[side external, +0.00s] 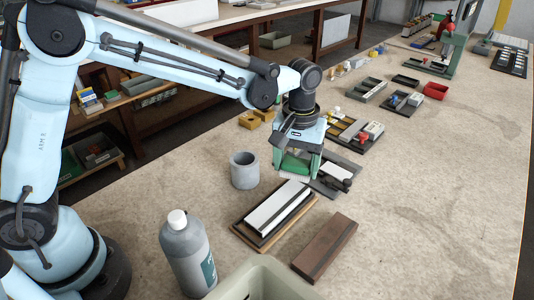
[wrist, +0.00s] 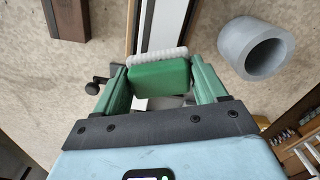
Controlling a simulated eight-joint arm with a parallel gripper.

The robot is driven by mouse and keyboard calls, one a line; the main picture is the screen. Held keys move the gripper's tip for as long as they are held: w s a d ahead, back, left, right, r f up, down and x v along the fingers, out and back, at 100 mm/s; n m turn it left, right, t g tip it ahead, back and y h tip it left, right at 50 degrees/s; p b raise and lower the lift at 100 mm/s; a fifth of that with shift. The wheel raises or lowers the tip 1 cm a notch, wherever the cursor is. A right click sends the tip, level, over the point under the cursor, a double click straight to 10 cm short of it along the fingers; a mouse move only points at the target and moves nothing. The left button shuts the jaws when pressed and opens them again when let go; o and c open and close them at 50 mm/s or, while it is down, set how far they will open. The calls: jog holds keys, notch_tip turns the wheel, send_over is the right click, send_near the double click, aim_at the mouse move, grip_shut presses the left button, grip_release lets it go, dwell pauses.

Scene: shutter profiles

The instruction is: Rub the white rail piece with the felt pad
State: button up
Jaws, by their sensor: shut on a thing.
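My gripper (side external: 297,165) is shut on the felt pad, a green block (side external: 293,164) with a pale, fuzzy layer along one face. In the wrist view the pad (wrist: 160,75) sits between the two green fingers (wrist: 165,88). The long white rail piece (side external: 276,206) lies lengthwise on a dark, wood-edged board (side external: 262,236). In the wrist view its white strip (wrist: 146,25) runs up from behind the pad. My gripper is by the rail's far end; whether the pad touches anything is hidden. A shorter white piece (side external: 336,171) lies on a grey plate beside my gripper.
A grey cup (side external: 244,171) stands close left of my gripper. A brown block (side external: 325,247) lies right of the board. A grey bottle (side external: 188,254) and a pale bin (side external: 265,278) stand in front. Trays (side external: 355,134) stand behind.

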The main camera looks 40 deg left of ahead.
jog(key=shift+r, duration=2.25)
